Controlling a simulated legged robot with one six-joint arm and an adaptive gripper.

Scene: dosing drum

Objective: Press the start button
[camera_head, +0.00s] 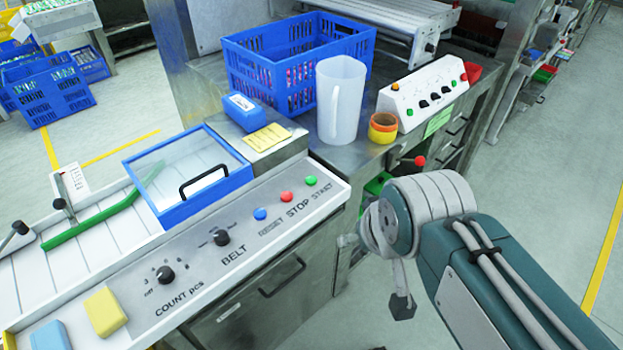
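The start button is a green round button (311,181) labelled START, at the right end of the light sloping control panel (300,215). A red STOP button (286,196) and a blue RESET button (260,214) sit to its left in the same row. My arm comes in from the lower right. Grey parts of my gripper (378,272) show below and right of the panel's right end, apart from the buttons. The wrist hides much of it, so its opening is unclear.
The panel also has a BELT knob (221,237) and a COUNT knob (165,274). Behind it stand a blue crate (255,75), a white jug (340,100), a roll of yellow-orange tape (382,128) and a white control box (425,92). Floor at right is clear.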

